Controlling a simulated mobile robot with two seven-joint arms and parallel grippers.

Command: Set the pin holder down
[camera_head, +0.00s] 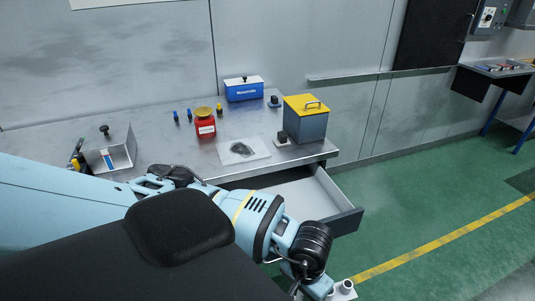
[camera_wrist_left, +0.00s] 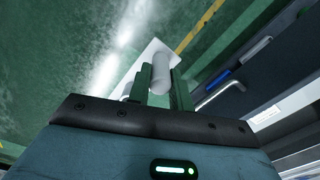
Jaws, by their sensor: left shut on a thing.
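The pin holder, a pale plate with a rounded grey peg (camera_wrist_left: 161,72), is between the green fingers of my left gripper (camera_wrist_left: 160,88) in the left wrist view. The gripper is shut on it. In the head view the holder (camera_head: 345,290) shows at the bottom edge, beside my left gripper (camera_head: 318,290), partly cut off by the frame. It is held over the green floor, in front of the open drawer (camera_head: 345,222). My right gripper is not in view.
The metal workbench (camera_head: 170,150) carries a red container (camera_head: 205,127), a blue box (camera_head: 244,91), a yellow-lidded box (camera_head: 306,122) and an open metal bin (camera_head: 115,155). A bagged part (camera_head: 241,149) lies on a white sheet. A blue-handled tool (camera_wrist_left: 219,81) lies in the drawer.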

